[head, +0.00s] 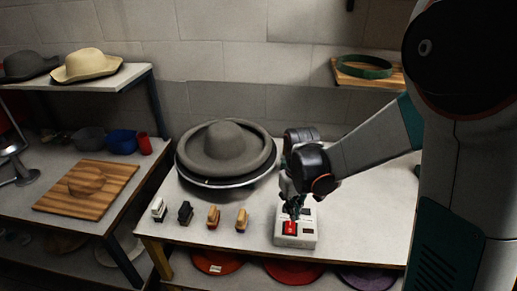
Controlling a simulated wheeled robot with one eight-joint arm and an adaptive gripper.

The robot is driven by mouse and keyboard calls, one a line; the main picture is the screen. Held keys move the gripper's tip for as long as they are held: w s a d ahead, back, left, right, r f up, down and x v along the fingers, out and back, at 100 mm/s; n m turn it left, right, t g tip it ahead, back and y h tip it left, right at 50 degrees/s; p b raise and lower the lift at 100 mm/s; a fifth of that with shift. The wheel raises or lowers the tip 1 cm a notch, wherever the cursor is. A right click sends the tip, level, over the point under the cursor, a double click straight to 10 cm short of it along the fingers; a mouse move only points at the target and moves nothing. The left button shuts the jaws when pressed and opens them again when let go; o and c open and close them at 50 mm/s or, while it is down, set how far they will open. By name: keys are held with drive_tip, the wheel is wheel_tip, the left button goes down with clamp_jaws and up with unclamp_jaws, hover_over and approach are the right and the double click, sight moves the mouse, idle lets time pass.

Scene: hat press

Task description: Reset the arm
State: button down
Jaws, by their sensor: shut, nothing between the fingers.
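My gripper (292,212) is at the end of my arm, which reaches in from the right. Its shut, empty fingertips point down over a small white control box (309,229) on the table. The box has a red button (290,228) on its top, right below the fingertips. I cannot tell whether the fingertips touch it. A grey hat (225,145) sits on a round press base (183,167) to the left of my gripper.
Several small stamps or brushes stand in front of the press, including a dark one (185,212) and a tan one (242,220). A left table holds a wooden board (60,205), a blue bowl (122,142) and a red cup (145,143). A green ring (364,67) lies on a wall shelf.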

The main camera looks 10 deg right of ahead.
drive_tip(key=shift+r, duration=0.1)
drive_tip(key=s+r+m+t+b, duration=0.2)
drive_tip(key=s+r+t+b, duration=0.3)
drive_tip(key=s+r, duration=0.6)
drive_tip(key=s+t, duration=0.2)
drive_tip(key=s, duration=0.2)
drive_tip(key=shift+d, duration=0.1)
